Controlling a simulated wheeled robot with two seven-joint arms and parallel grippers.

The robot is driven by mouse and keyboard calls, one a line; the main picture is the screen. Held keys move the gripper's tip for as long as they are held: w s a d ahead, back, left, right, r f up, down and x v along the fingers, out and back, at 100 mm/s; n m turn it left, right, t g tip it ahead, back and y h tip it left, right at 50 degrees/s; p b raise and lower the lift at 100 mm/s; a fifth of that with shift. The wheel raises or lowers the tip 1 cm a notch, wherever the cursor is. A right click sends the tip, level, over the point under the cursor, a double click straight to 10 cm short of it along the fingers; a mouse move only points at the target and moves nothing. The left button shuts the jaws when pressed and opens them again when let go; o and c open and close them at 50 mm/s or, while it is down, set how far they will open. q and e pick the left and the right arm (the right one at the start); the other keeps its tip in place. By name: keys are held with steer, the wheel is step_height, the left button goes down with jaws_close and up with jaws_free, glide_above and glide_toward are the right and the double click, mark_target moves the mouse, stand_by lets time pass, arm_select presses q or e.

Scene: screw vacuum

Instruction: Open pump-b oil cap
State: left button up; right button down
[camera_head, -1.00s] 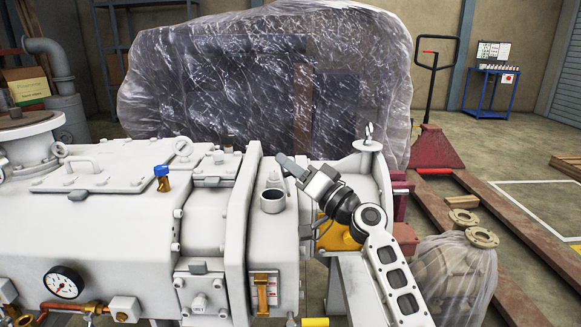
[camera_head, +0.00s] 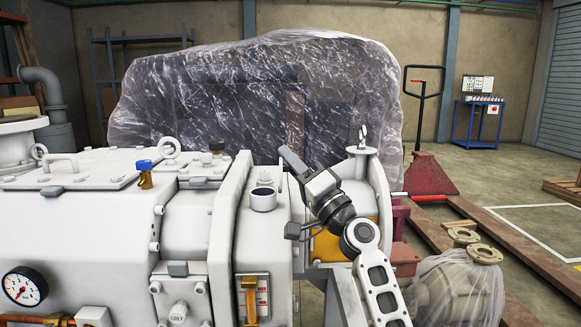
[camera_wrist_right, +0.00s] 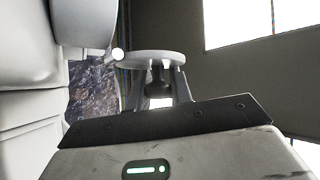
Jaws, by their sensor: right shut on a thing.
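The white pump (camera_head: 110,220) fills the left and middle of the head view. On its narrow end section stands a short round filler neck (camera_head: 263,200), with its dark opening uncovered. My right gripper (camera_head: 308,181) is above and to the right of this neck, shut on a round grey cap (camera_head: 292,162). In the head view the cap is tilted and seen nearly edge-on, clear of the neck. In the right wrist view the pale disc of the cap (camera_wrist_right: 150,59) shows past the fingertips, its dark stem between the fingers (camera_wrist_right: 158,82). My left gripper is out of view.
A blue-topped valve (camera_head: 145,172) and lifting eyes rise from the pump top. An eye-bolt flange (camera_head: 362,150) stands right of my gripper. A plastic-wrapped machine (camera_head: 250,95) is behind. A wrapped part (camera_head: 455,290) and a red pallet jack (camera_head: 430,175) are at right.

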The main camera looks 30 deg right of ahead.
steer(key=c, duration=1.3)
jaws_free()
steer(key=shift+w+f, duration=0.1)
steer(key=shift+f, duration=0.15)
steer(key=shift+o, duration=0.2)
steer(key=shift+r, duration=0.1)
arm_select(q)
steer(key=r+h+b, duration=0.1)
steer(key=b, duration=0.1)
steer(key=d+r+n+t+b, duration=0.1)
steer(key=b, duration=0.1)
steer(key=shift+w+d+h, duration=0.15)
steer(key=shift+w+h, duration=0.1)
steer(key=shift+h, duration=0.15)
arm_select(e)
steer(key=v, duration=1.6)
